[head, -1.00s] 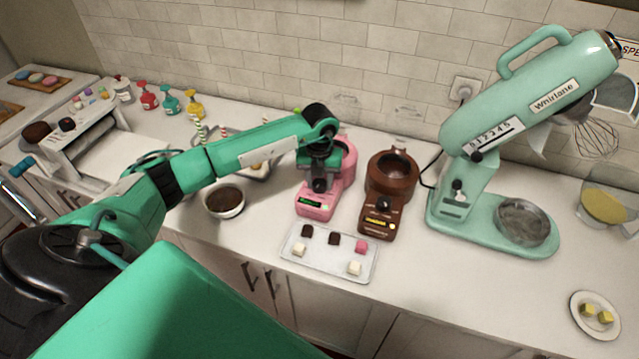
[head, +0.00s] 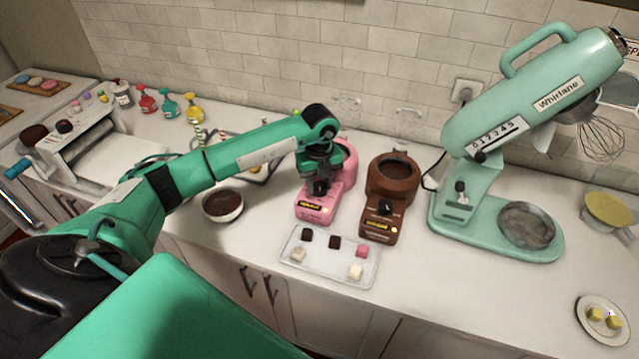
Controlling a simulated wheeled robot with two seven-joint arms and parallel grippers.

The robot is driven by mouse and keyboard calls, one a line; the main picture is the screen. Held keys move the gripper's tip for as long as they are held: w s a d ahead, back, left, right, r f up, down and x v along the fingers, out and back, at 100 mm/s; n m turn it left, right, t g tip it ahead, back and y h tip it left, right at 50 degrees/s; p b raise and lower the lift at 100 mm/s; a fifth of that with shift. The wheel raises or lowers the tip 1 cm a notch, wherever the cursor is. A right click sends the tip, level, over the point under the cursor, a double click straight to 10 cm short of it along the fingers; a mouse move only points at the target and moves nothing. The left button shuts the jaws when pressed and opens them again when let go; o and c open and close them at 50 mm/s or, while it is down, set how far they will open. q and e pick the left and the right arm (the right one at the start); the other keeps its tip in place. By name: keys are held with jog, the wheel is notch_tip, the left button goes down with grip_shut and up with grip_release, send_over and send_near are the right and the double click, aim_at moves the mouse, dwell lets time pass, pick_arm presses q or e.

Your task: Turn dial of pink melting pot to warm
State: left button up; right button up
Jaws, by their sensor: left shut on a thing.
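The pink melting pot (head: 348,180) stands on the counter in the middle of the head view, partly covered by my left arm. Its front panel has a small lit display (head: 311,206) that shows yellow; the lettering is too small to read. My left gripper (head: 320,187) points down at the front of the pot and is shut on its dial, which the fingers mostly hide. The exact dial angle cannot be made out. My right gripper is not in view.
A brown melting pot (head: 390,182) with a yellow display stands close to the right. A tray of sweets (head: 330,265) lies in front. A bowl of chocolate (head: 222,204) is at left, under my arm. A large mint mixer (head: 520,95) stands at right.

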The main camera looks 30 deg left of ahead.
aim_at(319, 186)
pick_arm(q)
jog(key=shift+r, duration=0.1)
jog(key=o, duration=1)
jog(key=shift+r+b, duration=0.3)
jog(key=shift+r, duration=0.15)
notch_tip(319, 186, up, 13)
jog(key=b, duration=0.3)
jog(key=shift+f, duration=0.1)
jog(key=shift+f, duration=0.1)
